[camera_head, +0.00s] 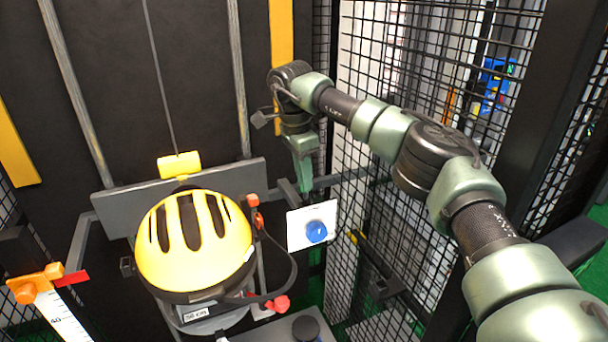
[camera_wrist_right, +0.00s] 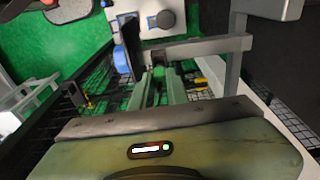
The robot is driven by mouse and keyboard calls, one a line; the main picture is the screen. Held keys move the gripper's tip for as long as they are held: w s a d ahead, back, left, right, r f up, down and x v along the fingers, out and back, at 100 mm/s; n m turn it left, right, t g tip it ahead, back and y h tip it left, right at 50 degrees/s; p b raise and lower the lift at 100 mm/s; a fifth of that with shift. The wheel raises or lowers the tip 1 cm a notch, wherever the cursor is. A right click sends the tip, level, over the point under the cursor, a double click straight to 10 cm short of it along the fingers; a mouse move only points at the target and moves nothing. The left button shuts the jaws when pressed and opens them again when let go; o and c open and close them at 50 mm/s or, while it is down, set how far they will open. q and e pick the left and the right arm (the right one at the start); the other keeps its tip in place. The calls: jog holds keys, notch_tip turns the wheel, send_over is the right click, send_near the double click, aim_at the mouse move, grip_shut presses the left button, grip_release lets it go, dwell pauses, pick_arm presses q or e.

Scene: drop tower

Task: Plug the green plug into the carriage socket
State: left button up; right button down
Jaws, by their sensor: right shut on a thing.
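My right gripper (camera_head: 304,182) points down beside the right end of the carriage's grey crossbar (camera_head: 110,205), just above a white panel with a blue button. In the right wrist view its green fingers (camera_wrist_right: 156,85) are closed on a small bright green piece, which looks like the green plug (camera_wrist_right: 160,70). The plug is mostly hidden by the fingers and cannot be made out in the head view. The carriage carries a yellow helmet (camera_head: 195,245). I cannot clearly pick out the carriage socket. My left gripper is not in view.
The white panel (camera_head: 298,240) with the blue button (camera_head: 316,231) stands right of the helmet. A black cable loops from the helmet's side to a red connector (camera_head: 281,303). Black mesh fencing (camera_head: 400,50) stands close on the right. A white scale (camera_head: 62,315) stands at lower left.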

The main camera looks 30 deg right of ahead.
jog(key=shift+r, duration=0.1)
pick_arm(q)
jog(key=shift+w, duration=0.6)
pick_arm(e)
jog(key=shift+s, duration=0.1)
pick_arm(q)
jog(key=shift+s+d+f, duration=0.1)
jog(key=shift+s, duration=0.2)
pick_arm(e)
jog(key=shift+a+f, duration=0.1)
jog(key=shift+f, duration=0.35)
jog(key=shift+f, duration=0.15)
pick_arm(q)
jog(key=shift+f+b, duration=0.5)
jog(key=shift+b, duration=0.1)
pick_arm(e)
jog(key=shift+f, duration=1.05)
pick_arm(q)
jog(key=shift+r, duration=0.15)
pick_arm(e)
jog(key=shift+f, duration=0.2)
jog(key=c, duration=1.3)
grip_release()
